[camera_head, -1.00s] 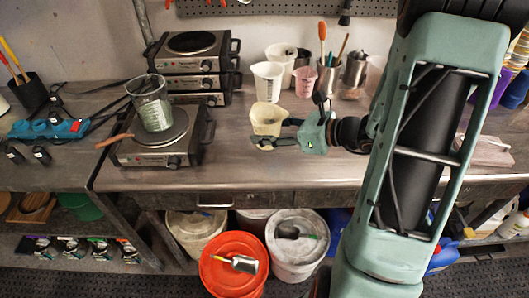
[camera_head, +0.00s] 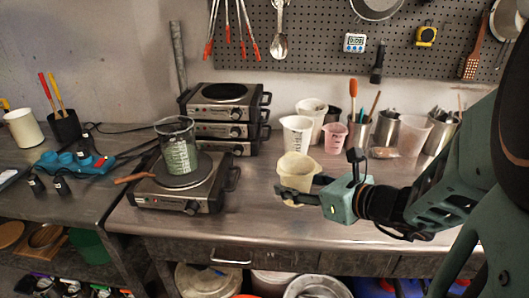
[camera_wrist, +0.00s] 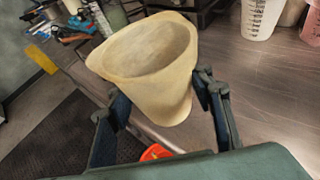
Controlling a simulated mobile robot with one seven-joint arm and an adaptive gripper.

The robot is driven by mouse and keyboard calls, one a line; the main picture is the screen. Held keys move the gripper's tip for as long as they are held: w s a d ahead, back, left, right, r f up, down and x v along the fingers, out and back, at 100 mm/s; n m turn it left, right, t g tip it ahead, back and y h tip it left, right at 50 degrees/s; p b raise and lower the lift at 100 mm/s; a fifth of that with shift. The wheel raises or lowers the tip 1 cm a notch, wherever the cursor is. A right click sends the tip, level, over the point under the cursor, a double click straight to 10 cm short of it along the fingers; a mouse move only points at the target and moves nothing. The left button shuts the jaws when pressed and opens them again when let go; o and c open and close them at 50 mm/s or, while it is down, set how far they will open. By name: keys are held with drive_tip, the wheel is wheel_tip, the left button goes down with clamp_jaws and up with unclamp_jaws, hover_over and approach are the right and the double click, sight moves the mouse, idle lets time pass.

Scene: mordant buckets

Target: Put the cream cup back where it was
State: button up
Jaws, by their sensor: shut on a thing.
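The cream cup (camera_head: 297,172) is between the fingers of my gripper (camera_head: 297,196), near the middle of the steel bench. The wrist view shows the cup (camera_wrist: 150,65) tilted, its open mouth visible and its inside looking empty. My gripper's two dark fingers (camera_wrist: 163,112) press on opposite sides of the cup, so it is shut on it. In the wrist view the cup shows above the bench's front edge, with the floor below. The head view does not clearly show the height of the cup's base above the bench.
A hot plate (camera_head: 182,186) bearing a glass beaker (camera_head: 176,150) stands to the left, with stacked hot plates (camera_head: 222,100) behind. White measuring jugs (camera_head: 297,134), a pink cup (camera_head: 335,138) and tool holders line the back. The front middle of the bench (camera_head: 250,215) is clear.

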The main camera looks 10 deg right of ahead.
drive_tip(key=w+f+b, duration=0.2)
drive_tip(key=w+f, duration=0.1)
drive_tip(key=w, duration=0.1)
drive_tip(key=w+f+b, duration=0.1)
drive_tip(key=w+f, duration=0.1)
drive_tip(key=w, duration=0.2)
drive_tip(key=w+f+b, duration=0.2)
drive_tip(key=w+f, duration=0.1)
drive_tip(key=w, duration=0.1)
drive_tip(key=shift+w+d+f+b, duration=0.1)
drive_tip(key=shift+d+f+b, duration=0.15)
drive_tip(key=shift+f+b, duration=0.1)
drive_tip(key=f+b, duration=0.2)
drive_tip(key=f, duration=0.1)
drive_tip(key=shift+w+f+b, duration=0.25)
drive_tip(key=shift+w+b, duration=0.05)
drive_tip(key=shift+w, duration=0.1)
drive_tip(key=shift+f, duration=0.2)
drive_tip(key=shift+f, duration=0.1)
drive_tip(key=shift+f+b, duration=0.15)
drive_tip(key=shift+b, duration=0.2)
drive_tip(key=o, duration=1.4)
drive_tip(key=shift+c, duration=0.2)
drive_tip(key=shift+r, duration=0.2)
